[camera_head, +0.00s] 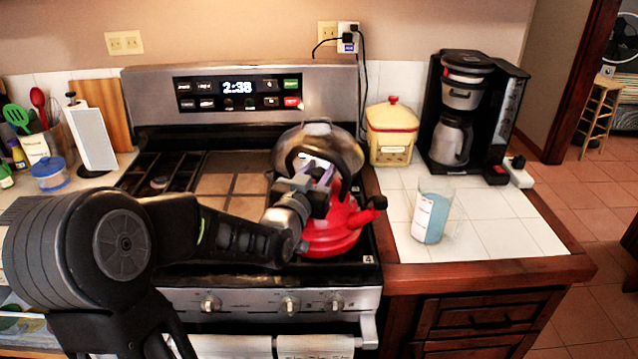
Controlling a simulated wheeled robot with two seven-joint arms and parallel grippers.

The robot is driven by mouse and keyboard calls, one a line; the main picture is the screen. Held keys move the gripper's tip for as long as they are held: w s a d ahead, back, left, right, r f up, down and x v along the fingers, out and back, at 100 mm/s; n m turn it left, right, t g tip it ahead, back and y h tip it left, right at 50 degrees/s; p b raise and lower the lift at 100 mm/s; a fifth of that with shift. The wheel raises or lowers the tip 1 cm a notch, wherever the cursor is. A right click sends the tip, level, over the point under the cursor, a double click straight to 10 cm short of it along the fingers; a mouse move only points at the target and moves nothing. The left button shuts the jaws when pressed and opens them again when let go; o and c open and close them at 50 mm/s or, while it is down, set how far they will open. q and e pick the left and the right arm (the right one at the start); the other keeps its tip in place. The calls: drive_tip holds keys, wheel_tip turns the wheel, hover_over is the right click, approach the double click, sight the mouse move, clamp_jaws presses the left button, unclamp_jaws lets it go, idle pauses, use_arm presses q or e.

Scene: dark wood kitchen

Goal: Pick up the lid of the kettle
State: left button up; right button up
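The red kettle (338,232) stands on the right front of the stove, its dark-tipped spout pointing right. A shiny, rounded metallic piece (345,148) shows just above and behind it; I cannot tell whether this is the kettle's lid, its handle or another thing. My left gripper (317,168) is over the kettle, with its fingers in front of the metallic piece. Its wrist hides the left and upper part of the kettle. Whether the fingers touch or hold anything is unclear. My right gripper is not in view.
The stove's control panel (345,95) rises behind. On the right counter stand a yellow canister (391,142), a coffee maker (490,100) and a glass measuring jug (432,212).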

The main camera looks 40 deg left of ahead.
use_arm(q)
clamp_jaws()
drive_tip(key=shift+r, duration=0.2)
idle(0.3)
